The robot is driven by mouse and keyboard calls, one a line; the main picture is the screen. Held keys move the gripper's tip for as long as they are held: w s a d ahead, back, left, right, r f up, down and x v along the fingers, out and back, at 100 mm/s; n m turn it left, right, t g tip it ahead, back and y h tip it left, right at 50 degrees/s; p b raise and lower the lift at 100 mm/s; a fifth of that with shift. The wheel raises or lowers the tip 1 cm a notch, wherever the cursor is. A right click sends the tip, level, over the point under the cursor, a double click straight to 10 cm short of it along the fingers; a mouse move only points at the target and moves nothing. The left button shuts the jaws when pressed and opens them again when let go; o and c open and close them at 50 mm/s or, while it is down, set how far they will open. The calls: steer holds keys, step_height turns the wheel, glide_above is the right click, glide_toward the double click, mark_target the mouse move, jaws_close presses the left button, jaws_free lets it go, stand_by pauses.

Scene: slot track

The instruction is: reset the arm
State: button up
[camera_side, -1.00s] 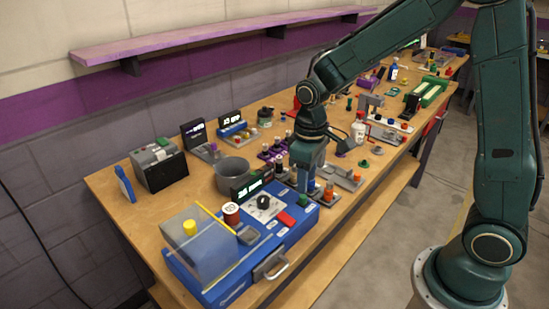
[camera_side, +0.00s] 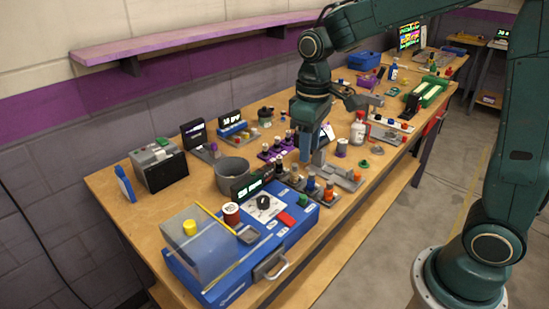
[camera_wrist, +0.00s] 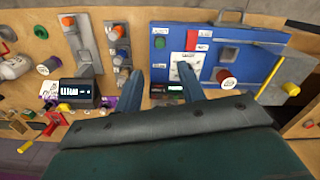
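My gripper (camera_side: 305,148) hangs pointing down over the middle of the workbench, above the rows of small fixtures. In the wrist view its two blue fingers (camera_wrist: 161,82) are spread apart with nothing between them, so it is open and empty. The grey slot track (camera_side: 346,178) sits on the bench just right of the gripper; in the wrist view a grey track (camera_wrist: 87,42) shows at the upper left. The fingertips look clear of the fixtures, though the exact height is hard to tell.
A blue case (camera_side: 285,237) with a clear cover and a red-and-white spool (camera_side: 231,213) stand at the near end. A grey bin (camera_side: 232,174) and a black-and-grey box (camera_side: 158,164) are behind it. A white bottle (camera_side: 357,130) stands right of the gripper. A purple shelf (camera_side: 200,42) runs along the wall.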

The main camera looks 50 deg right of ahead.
steer(key=s+r+m+t, duration=0.1)
steer(key=s+r+t, duration=0.1)
steer(key=s, duration=0.7)
steer(key=s+d+r+m+t, duration=0.1)
steer(key=s+r+m+t, duration=0.1)
steer(key=s, duration=0.7)
steer(key=shift+r+t, duration=0.8)
steer(key=shift+r, duration=0.55)
